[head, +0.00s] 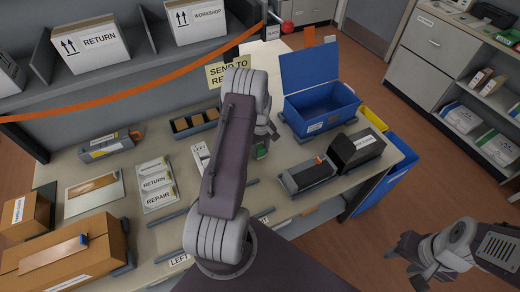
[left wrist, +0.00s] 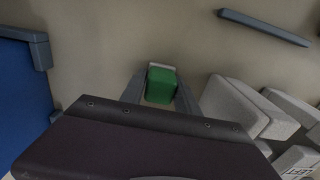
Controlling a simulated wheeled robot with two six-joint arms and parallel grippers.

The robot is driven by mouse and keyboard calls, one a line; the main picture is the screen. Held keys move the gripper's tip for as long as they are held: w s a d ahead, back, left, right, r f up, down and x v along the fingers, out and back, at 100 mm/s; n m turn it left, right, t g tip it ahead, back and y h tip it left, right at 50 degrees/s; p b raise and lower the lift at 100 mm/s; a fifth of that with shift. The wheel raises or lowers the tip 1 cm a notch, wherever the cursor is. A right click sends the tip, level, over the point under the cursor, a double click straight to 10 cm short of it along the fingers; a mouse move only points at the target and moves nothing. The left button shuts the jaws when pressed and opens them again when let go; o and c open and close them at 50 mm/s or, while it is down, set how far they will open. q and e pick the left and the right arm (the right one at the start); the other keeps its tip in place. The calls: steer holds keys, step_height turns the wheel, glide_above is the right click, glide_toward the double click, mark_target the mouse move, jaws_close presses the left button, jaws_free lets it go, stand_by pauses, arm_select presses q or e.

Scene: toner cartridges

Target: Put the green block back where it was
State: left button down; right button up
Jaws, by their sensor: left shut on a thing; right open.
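The small green block (left wrist: 160,85) sits between the two grey fingers of my left gripper (left wrist: 160,92) in the left wrist view, with the tabletop beyond it. My left gripper is shut on it. In the head view a bit of the green block (head: 261,151) shows just right of my left arm, which hides most of that gripper. I cannot tell whether the block touches the table. My right gripper (head: 413,268) is open and empty, over the floor at the lower right, away from the table.
The open blue bin (head: 318,122) stands right of my left arm, with a black cartridge (head: 356,152) in front. A dark tray (head: 195,123) with brown pieces and a label board (head: 157,185) lie to the left. A cardboard box (head: 95,260) fills the front left.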

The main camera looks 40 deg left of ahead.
mark_target(260, 147)
arm_select(q)
steer(key=c, duration=0.9)
jaws_free()
steer(key=shift+f, duration=0.1)
step_height(260, 147, up, 12)
steer(key=s+d+r+m+t, duration=0.1)
steer(key=s+d+r+m, duration=0.1)
steer(key=s+d+m, duration=1)
steer(key=s+d, duration=0.3)
steer(key=d, duration=0.4)
steer(key=shift+s+d+r+b, duration=0.2)
steer(key=shift+s+d+b, duration=0.05)
steer(key=shift+s+b, duration=0.15)
